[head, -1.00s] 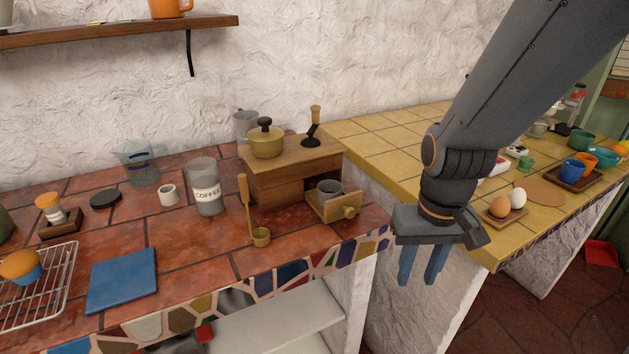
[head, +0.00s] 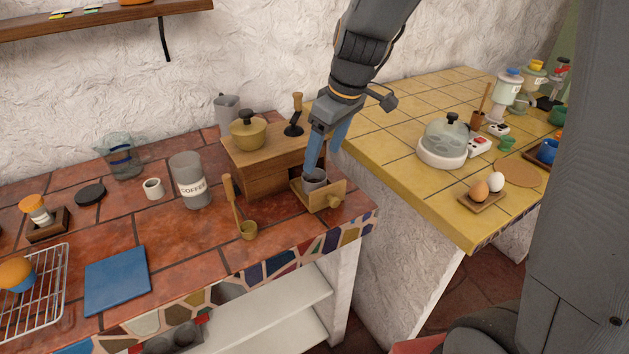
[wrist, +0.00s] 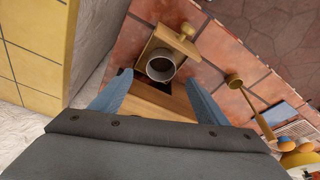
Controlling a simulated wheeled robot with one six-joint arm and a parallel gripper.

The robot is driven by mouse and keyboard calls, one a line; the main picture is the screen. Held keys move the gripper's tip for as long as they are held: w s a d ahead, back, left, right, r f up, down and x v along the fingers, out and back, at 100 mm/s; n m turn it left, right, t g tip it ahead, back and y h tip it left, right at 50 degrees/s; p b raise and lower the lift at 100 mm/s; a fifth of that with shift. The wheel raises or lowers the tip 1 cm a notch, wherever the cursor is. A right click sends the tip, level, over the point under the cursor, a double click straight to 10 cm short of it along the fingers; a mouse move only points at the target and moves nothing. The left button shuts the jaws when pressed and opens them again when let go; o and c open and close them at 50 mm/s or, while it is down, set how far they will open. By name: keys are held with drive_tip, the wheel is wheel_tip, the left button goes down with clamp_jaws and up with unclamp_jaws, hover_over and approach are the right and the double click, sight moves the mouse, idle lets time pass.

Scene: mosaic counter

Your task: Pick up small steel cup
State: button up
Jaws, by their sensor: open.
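The small steel cup (head: 314,180) stands upright in the pulled-out drawer (head: 329,202) of the wooden coffee grinder (head: 262,172). In the wrist view the cup (wrist: 161,67) lies ahead of and between the fingers, with dark contents or a dark inside. My gripper (head: 325,158) is open, its blue fingers pointing down just above and behind the cup in the head view. In the wrist view the gripper (wrist: 157,92) has nothing between its fingertips. Whether a finger touches the cup or drawer cannot be told.
A brass scoop (head: 247,228) leans at the grinder's front left. A coffee canister (head: 190,181) and white cup (head: 153,188) stand further left. The yellow counter (head: 390,140) is right of a gap.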

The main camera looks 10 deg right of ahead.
sight(317, 171)
drive_tip(key=shift+p+x, duration=1.1)
drive_tip(key=shift+x, duration=2.5)
drive_tip(key=shift+s+a, duration=0.1)
drive_tip(key=shift+a, duration=0.05)
drive_tip(key=c, duration=1.1)
drive_tip(key=shift+r, duration=0.1)
